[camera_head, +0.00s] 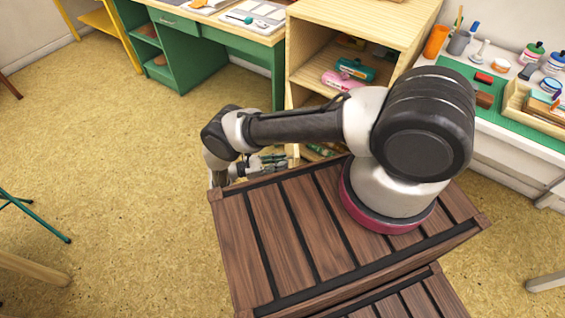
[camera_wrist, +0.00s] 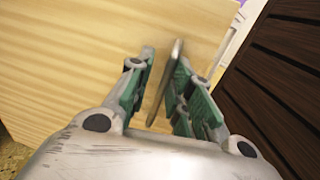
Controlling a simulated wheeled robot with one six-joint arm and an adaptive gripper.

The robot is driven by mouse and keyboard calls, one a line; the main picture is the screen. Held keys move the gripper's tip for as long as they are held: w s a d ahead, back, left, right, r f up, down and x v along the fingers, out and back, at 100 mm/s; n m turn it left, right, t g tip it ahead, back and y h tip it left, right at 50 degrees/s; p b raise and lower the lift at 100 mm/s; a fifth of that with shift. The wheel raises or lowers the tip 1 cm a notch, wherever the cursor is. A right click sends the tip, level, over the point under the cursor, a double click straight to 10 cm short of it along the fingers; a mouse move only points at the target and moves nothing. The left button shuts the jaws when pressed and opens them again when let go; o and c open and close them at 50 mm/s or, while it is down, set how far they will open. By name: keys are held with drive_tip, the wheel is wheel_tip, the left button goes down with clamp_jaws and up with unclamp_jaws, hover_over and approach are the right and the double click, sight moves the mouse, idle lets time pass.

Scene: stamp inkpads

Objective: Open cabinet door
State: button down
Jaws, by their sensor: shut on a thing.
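The light wooden cabinet (camera_head: 385,18) stands at the back centre. Its front is open to view, and I see shelves with goods inside. In the wrist view a pale wood-grained panel, the door (camera_wrist: 75,50), fills much of the picture. A thin grey metal handle (camera_wrist: 176,55) stands out from it. My gripper (camera_wrist: 165,60) has its green-padded fingers on either side of this handle and is shut on it. In the head view my gripper (camera_head: 272,164) is low beside my base, in front of the cabinet. The door's full outline is hidden there.
A green desk (camera_head: 183,52) stands left of the cabinet. A white table with a green mat (camera_head: 510,117), bottles and a wooden tray (camera_head: 530,118) is at the right. A teal stool leg (camera_head: 40,218) is at the far left. The floor (camera_head: 120,150) between is clear.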

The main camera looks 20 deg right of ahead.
drive_tip(key=shift+w+a+r, duration=0.15)
drive_tip(key=shift+w+a, duration=0.35)
drive_tip(key=shift+w, duration=0.2)
drive_tip(key=c, duration=1.6)
unclamp_jaws()
drive_tip(key=shift+o, duration=0.2)
drive_tip(key=shift+d, duration=0.15)
drive_tip(key=shift+s, duration=0.25)
wheel_tip(320, 180, up, 10)
